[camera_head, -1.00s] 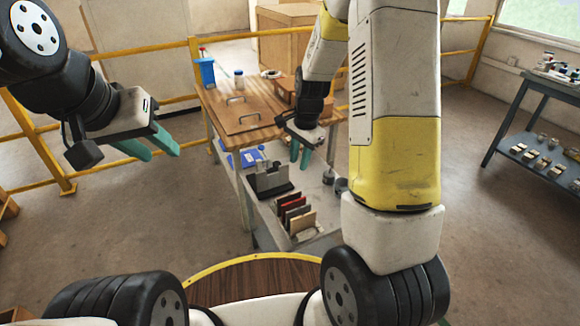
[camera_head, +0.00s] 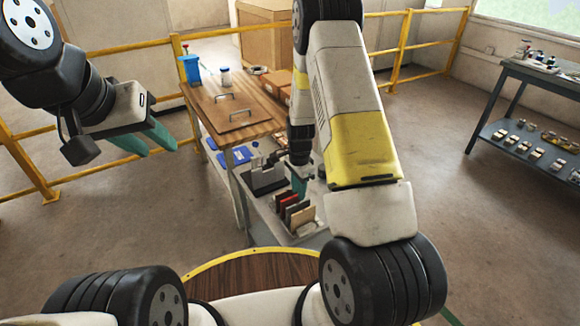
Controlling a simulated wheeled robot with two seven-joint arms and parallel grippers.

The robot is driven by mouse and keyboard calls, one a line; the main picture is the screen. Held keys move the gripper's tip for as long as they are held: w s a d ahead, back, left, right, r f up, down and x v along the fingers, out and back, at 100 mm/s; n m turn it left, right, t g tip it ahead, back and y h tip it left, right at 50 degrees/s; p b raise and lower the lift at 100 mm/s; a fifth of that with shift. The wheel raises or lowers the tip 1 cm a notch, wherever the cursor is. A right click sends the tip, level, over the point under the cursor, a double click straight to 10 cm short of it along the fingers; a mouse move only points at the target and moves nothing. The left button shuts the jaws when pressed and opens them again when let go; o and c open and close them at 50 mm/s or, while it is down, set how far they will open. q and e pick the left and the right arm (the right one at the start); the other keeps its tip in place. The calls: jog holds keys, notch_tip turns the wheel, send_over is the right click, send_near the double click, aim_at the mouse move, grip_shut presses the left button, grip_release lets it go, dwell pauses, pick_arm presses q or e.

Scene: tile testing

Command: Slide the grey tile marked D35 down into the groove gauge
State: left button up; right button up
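A rack (camera_head: 307,231) on the lower shelf or cart holds several upright tiles in dark, red and tan colours (camera_head: 300,215). I cannot read any marking, so I cannot tell which tile is D35. A grey block on a dark base (camera_head: 266,179), which looks like the groove gauge, stands just behind the rack. My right gripper (camera_head: 299,188) points down just above the back of the rack, close beside the grey block. Its teal fingers overlap, and its opening and any grip are hidden. My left gripper (camera_head: 152,142) is open and empty at the left, over the floor.
A wooden-topped table (camera_head: 263,130) behind bears a handled board (camera_head: 234,110), a blue container (camera_head: 191,69) and a white jar (camera_head: 225,77). Blue items (camera_head: 232,158) lie on the lower surface. A shelf unit (camera_head: 512,100) stands far right. Yellow rails (camera_head: 120,48) run behind.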

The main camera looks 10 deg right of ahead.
aim_at(298, 204)
jog(key=shift+f, duration=3.6)
grip_shut()
jog(key=shift+r, duration=0.1)
notch_tip(298, 204, up, 11)
dwell(0.3)
